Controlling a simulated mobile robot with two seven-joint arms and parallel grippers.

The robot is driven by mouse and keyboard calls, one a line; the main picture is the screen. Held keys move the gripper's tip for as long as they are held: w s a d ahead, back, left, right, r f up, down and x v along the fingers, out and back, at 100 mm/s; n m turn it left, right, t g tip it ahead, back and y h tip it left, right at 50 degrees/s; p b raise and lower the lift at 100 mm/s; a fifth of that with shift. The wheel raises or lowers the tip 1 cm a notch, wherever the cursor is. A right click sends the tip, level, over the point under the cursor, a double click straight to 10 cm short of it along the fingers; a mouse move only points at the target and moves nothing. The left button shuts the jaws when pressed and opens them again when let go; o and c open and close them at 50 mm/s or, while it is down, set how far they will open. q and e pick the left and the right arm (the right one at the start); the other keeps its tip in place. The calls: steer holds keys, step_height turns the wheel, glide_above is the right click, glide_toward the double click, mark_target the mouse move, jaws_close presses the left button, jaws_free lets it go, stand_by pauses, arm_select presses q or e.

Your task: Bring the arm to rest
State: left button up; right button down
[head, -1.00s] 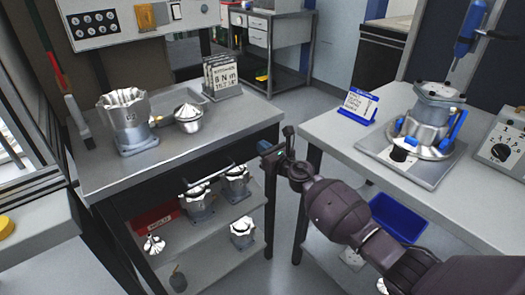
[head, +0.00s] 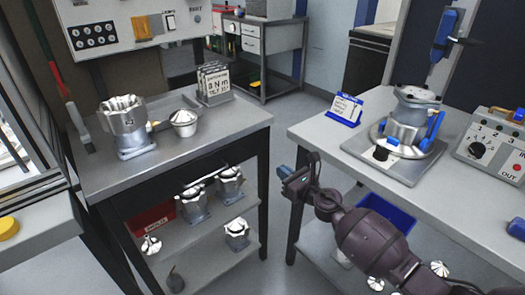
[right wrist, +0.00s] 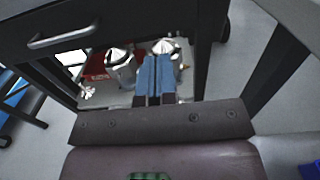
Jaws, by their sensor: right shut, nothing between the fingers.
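My right gripper (head: 296,176) is in the gap between the left bench and the right table, at about tabletop height. In the right wrist view its two blue fingers (right wrist: 154,76) are closed together with nothing between them. It touches nothing that I can make out. My right arm (head: 375,236) comes in from the lower right, in front of the right table's lower part. My left gripper does not show in either view.
The left bench (head: 185,160) carries machined housings, with more on its lower shelf. The right table (head: 325,140) holds a housing on a fixture (head: 408,130), a blue sign stand (head: 345,110) and a control box (head: 492,145). A blue bin (head: 390,211) sits below it. Grey floor lies between them.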

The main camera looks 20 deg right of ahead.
steer(key=s+f+n+g+h+p, duration=0.2)
steer(key=s+f+n, duration=0.1)
steer(key=s+n, duration=0.8)
steer(key=s+f+n+g+h+p, duration=0.2)
steer(key=s+f+n, duration=0.1)
steer(key=s+n, duration=0.8)
steer(key=s+f+n+g+h+p, duration=0.1)
steer(key=s+f+n+g+h, duration=0.1)
steer(key=s+n, duration=0.9)
steer(key=s+f, duration=0.1)
steer(key=s, duration=0.5)
steer(key=shift+s+f+p, duration=0.15)
steer(key=shift+s+p, duration=0.2)
steer(key=shift+p, duration=0.05)
